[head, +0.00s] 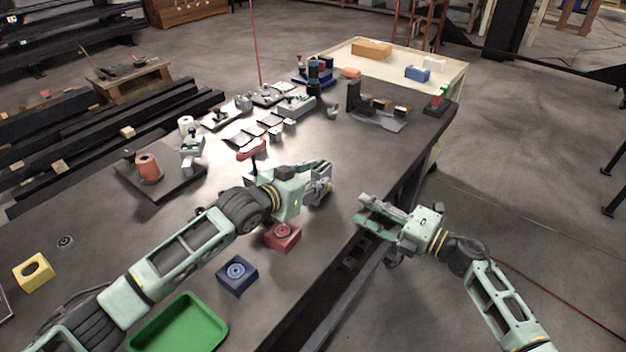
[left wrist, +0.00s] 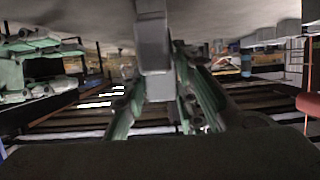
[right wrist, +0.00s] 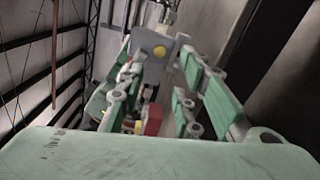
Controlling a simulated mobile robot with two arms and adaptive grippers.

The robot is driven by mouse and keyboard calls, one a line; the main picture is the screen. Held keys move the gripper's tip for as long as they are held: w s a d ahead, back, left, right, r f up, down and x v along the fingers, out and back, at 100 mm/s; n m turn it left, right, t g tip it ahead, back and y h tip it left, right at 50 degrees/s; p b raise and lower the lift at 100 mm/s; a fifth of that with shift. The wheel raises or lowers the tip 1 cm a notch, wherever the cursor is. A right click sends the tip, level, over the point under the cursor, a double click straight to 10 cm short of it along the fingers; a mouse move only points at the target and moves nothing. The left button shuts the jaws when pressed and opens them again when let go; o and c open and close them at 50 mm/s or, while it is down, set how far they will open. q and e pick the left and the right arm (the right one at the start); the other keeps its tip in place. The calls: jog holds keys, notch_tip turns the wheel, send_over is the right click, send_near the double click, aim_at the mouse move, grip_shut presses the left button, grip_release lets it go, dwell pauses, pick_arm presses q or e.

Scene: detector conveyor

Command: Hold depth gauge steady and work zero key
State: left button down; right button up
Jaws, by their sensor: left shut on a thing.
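My left gripper (head: 322,183) is over the dark table, left of its right edge. In the left wrist view its fingers (left wrist: 165,105) are shut on a grey block-like body, which I take to be the depth gauge (left wrist: 153,50). In the head view the fingers mostly hide this body. No zero key can be made out. My right gripper (head: 368,214) is near the table's right edge, right of and nearer than the left gripper. Its fingers stand apart with nothing between them, and the left gripper shows ahead in the right wrist view (right wrist: 160,50).
A red block (head: 283,237), a blue block (head: 237,276) and a green tray (head: 180,325) lie on the table (head: 110,235) near my left arm. A yellow block (head: 33,272) is at far left. Several fixtures and grey parts stand toward the back.

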grip_shut()
dwell(1.4)
